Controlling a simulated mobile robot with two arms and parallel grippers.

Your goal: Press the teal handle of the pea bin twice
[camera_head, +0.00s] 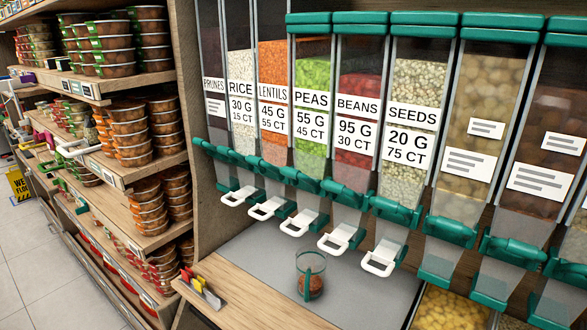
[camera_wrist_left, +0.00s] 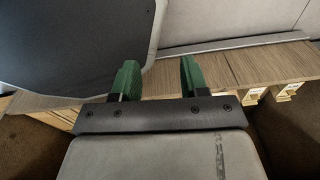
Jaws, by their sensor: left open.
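The pea bin (camera_head: 313,75) is a clear dispenser of green peas with a teal lid and a "PEAS 55 G 45 CT" label. It stands between the lentils and beans bins. Its teal handle (camera_head: 301,180) spans the bin's lower end, with a white looped lever (camera_head: 304,222) below it. My left gripper (camera_wrist_left: 158,80) shows only in the left wrist view, with its two green fingers apart and nothing between them. It is not in the head view, away from the handle. My right gripper is not in view.
A clear cup (camera_head: 311,264) with reddish-brown contents stands on the grey surface below the bins. A small holder with red and yellow pieces (camera_head: 200,287) sits on the wooden ledge at the left. Shelves (camera_head: 120,180) of stacked tubs stand further left.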

